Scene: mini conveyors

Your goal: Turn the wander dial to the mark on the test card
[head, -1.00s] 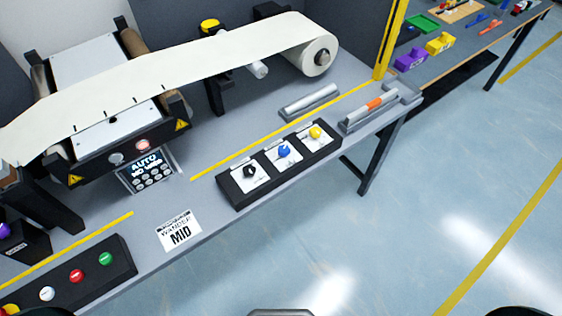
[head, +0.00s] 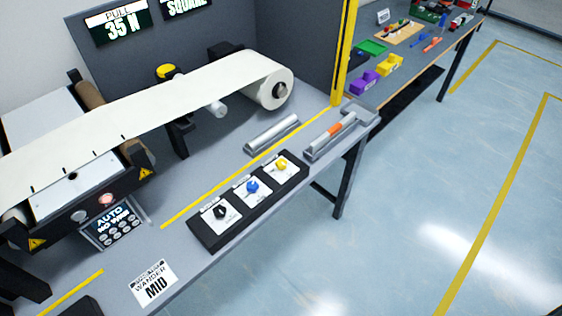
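The test card (head: 154,284) lies on the grey table near its front edge and reads "WANDER MID". A black dial box (head: 208,243) stands to its right with three dials on white plates: a black dial (head: 220,212), a blue dial (head: 252,187) and a yellow dial (head: 282,165). The small labels above the dials are too small to read, so I cannot tell which one is the wander dial. Neither of my grippers shows in the head view.
A paper web (head: 150,103) runs to a roll (head: 272,91) at the back. A control panel (head: 113,222) reads "AUTO". A grey roller (head: 272,134) and a tool with an orange band (head: 335,130) lie right of the dials. A yellow post (head: 343,55) stands behind.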

